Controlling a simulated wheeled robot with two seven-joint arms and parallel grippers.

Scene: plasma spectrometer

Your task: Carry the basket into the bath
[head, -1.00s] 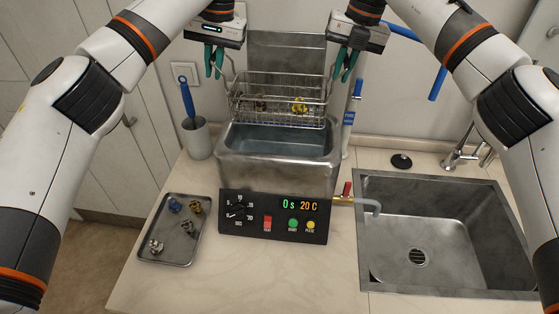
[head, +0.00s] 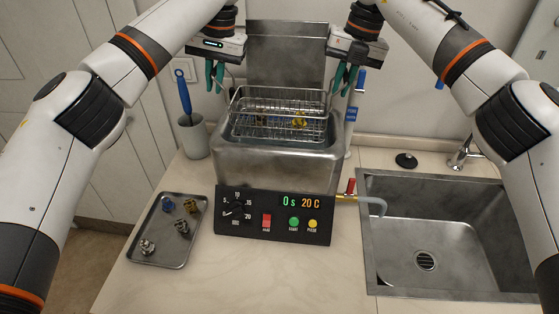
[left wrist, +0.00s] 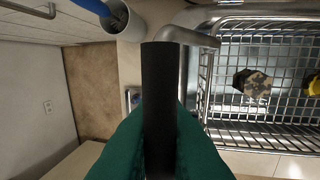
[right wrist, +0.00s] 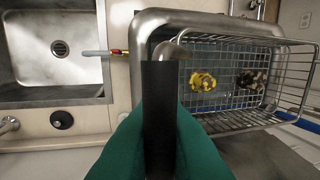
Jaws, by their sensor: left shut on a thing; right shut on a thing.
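The wire basket (head: 278,110) is level at the mouth of the steel bath (head: 277,165), its lower part within or just over the rim. In it lie a yellow part (right wrist: 202,81) and a dark mottled part (left wrist: 252,84), both apart from the wire walls. My left gripper (head: 214,78) is shut on the basket's left handle, a black grip (left wrist: 158,110). My right gripper (head: 343,80) is shut on the right handle, also a black grip (right wrist: 160,120). How deep the basket's floor sits is hard to tell.
The control panel (head: 273,216) stands before the bath. A tray (head: 160,250) with several small parts lies front left. A cup with a blue-handled brush (head: 194,137) stands left. The sink (head: 430,220) is at right. The raised lid (head: 285,60) stands behind the basket.

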